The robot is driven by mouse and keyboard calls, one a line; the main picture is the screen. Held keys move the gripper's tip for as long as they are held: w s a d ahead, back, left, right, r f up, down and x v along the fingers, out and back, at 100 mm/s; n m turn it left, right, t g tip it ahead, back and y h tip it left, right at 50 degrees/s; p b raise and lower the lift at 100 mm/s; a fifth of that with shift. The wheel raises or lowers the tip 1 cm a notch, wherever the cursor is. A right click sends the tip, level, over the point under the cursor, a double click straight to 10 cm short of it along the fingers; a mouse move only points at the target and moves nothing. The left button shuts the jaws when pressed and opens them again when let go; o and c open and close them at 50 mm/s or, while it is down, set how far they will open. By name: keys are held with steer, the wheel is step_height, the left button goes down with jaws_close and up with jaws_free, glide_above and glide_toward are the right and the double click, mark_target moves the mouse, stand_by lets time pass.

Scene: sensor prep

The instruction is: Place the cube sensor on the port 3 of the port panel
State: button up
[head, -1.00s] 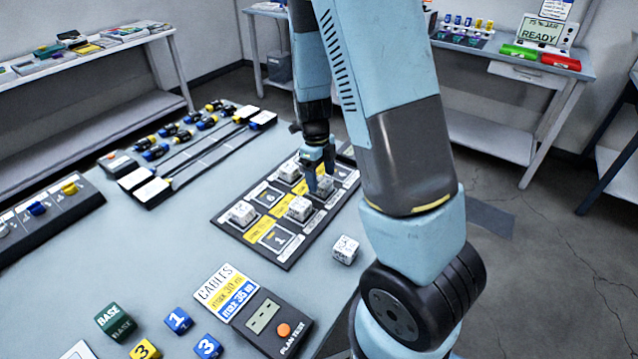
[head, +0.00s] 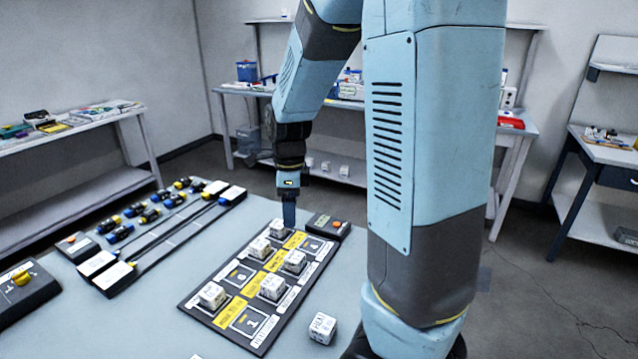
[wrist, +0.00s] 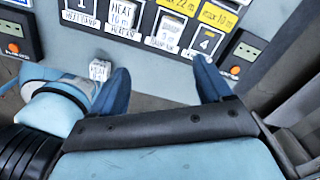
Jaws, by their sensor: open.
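The port panel (head: 222,328) is a dark board on the table, with white cubes on several ports. In its right row, port 1 (head: 250,320) and port 4 (head: 312,245) are bare. A white cube (head: 294,261) sits on port 3, between the cube on port 2 (head: 272,288) and port 4. My gripper (head: 289,218) is above the panel's far part, apart from that cube. In the wrist view my gripper (wrist: 165,82) is open and empty, its blue fingers spread. The port row shows beyond them, with port 4 (wrist: 205,42) at right.
A loose white cube (head: 322,328) lies on the table right of the panel; it also shows in the wrist view (wrist: 99,70). A grey tester (head: 328,226) stands behind the panel. Long dark rails (head: 160,245) lie at left. Bare table lies between rails and panel.

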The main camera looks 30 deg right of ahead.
steer(key=s+r+n+t, duration=0.5)
steer(key=s+r+n, duration=1.1)
steer(key=n, duration=0.6)
steer(key=shift+s+r+n+t, duration=0.2)
steer(key=shift+s+n+t, duration=0.15)
steer(key=shift+s, duration=0.55)
